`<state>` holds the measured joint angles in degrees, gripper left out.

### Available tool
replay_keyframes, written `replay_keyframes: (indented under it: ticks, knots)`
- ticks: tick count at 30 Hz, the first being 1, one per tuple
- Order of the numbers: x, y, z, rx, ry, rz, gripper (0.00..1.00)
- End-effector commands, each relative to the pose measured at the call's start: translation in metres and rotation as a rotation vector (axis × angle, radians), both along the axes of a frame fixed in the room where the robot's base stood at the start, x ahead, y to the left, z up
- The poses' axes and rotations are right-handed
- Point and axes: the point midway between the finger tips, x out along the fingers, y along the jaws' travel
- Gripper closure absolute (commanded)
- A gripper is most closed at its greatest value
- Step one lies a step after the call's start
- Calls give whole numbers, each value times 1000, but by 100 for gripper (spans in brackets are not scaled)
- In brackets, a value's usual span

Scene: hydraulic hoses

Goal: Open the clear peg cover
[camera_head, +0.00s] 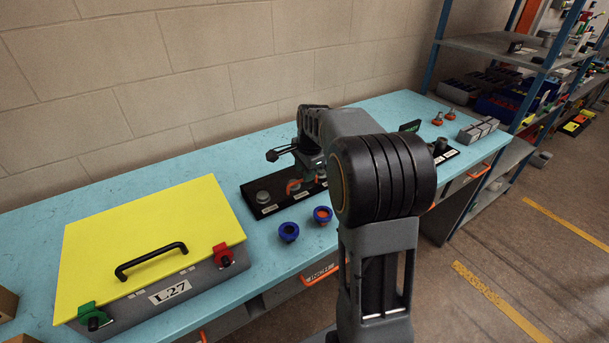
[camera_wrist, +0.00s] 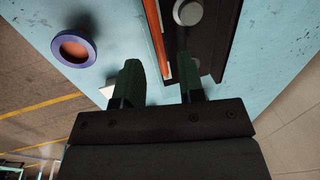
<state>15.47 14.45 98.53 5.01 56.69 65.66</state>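A black peg board (camera_head: 262,201) with grey pegs and white labels lies on the blue bench; in the wrist view the board (camera_wrist: 222,45) shows a round grey peg (camera_wrist: 188,12). I cannot make out the clear cover itself. An orange bar (camera_wrist: 154,32) runs along the board's edge in the wrist view, and orange also shows at the board (camera_head: 294,186) in the head view. My gripper (camera_wrist: 159,62) is open, its two green fingers apart over this edge, with the bar's near end between them in the picture. I cannot tell whether they touch it. My arm hides part of the board.
Two blue rings, a left one (camera_head: 288,232) and an orange-centred one (camera_head: 323,215), stand in front of the board. A grey case with a yellow lid (camera_head: 150,235) fills the bench's left side. Orange-topped fittings (camera_head: 438,119) and grey blocks (camera_head: 478,130) stand at right.

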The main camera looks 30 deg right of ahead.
Motion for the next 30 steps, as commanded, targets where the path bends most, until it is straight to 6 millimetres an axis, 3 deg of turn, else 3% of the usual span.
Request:
replay_keyframes:
  ticks: [6,18,30]
  knots:
    - [4,1,-19,0,1,0,64]
    - [5,1,-23,0,0,1,64]
    - [5,1,-23,0,-1,1,100]
